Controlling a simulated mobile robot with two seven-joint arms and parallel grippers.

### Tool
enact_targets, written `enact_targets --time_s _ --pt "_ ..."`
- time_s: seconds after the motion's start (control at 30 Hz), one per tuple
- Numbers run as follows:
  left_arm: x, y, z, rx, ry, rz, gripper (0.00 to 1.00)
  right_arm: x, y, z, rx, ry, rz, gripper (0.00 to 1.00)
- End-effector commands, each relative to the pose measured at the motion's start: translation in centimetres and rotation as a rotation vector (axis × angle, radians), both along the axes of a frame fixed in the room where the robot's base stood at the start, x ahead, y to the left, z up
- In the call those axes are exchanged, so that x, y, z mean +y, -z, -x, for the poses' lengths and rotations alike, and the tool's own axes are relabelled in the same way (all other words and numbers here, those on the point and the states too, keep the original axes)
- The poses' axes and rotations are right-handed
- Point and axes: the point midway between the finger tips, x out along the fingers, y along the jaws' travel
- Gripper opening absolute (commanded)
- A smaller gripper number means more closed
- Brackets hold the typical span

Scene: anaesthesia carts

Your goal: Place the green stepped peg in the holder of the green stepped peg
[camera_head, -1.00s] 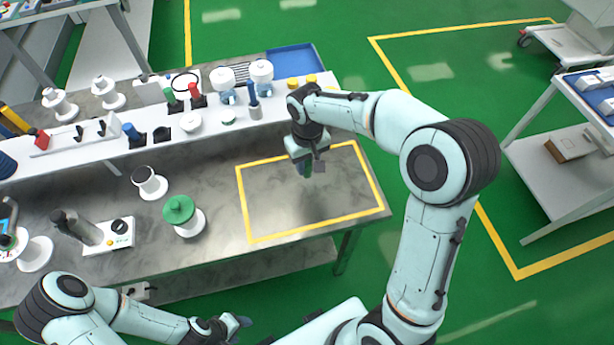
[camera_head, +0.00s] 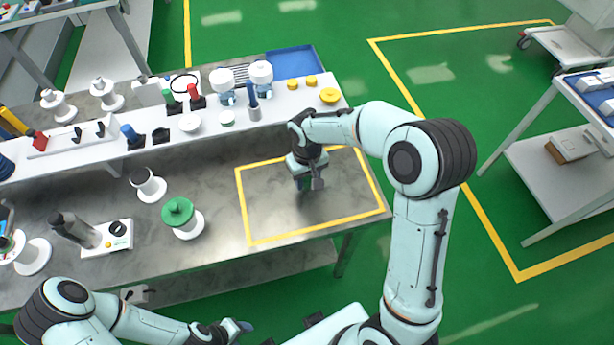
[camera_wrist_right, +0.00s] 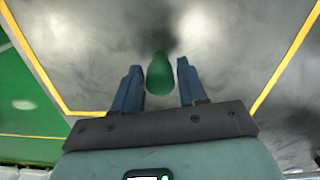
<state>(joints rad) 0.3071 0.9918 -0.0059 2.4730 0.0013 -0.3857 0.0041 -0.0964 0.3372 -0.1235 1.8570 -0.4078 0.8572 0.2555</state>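The green stepped peg (camera_wrist_right: 159,74) shows between the two blue fingers of my right gripper (camera_wrist_right: 158,88) in the right wrist view. A narrow gap shows on each side of it, and the fingers look open. In the head view my right gripper (camera_head: 305,184) is low over the yellow-outlined area of the bench, mostly hiding the peg. My left gripper (camera_head: 235,327) is at the bottom edge, away from the bench; its opening is unclear. I cannot tell which item is the peg's holder.
A green-topped white-based object (camera_head: 178,211) stands left of the yellow outline (camera_head: 240,205). A white cup-like part (camera_head: 148,183) and a switch box (camera_head: 117,232) are farther left. The raised shelf (camera_head: 285,112) behind carries red, green and blue items. The outlined area is otherwise clear.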

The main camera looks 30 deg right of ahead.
Motion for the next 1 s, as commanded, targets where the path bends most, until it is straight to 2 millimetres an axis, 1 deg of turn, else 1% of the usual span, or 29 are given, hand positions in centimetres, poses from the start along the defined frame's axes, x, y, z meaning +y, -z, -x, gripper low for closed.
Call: enact_targets --time_s 0.3,0.37,0.47,0.57,0.8,0.9,1.0 --pt "0.0 -0.1 -0.1 -0.001 0.0 0.0 0.57 0.0 -0.1 0.0 -0.001 0.0 0.0 0.56" --pt "0.0 -0.3 -0.2 -0.002 0.0 0.0 0.57 0.0 -0.4 -0.1 -0.002 0.0 0.0 0.56" --pt "0.0 -0.5 -0.4 -0.004 0.0 0.0 0.57 0.0 -1.4 -0.2 -0.006 0.0 -0.001 0.56" --pt "0.0 -0.6 -0.5 -0.006 0.0 0.0 0.57 0.0 -3.2 -0.2 -0.007 0.0 -0.001 0.56" --pt "0.0 -1.3 -1.1 -0.012 0.0 0.0 0.57 0.0 -8.5 -0.2 -0.007 -0.001 -0.001 0.56" --pt "0.0 -1.5 -1.3 -0.015 0.0 0.0 0.57 0.0 -10.3 -0.2 -0.007 0.0 -0.001 0.56" --pt "0.0 -1.7 -1.5 -0.017 0.0 0.0 0.57 0.0 -11.5 -0.1 -0.004 0.0 0.0 0.56"
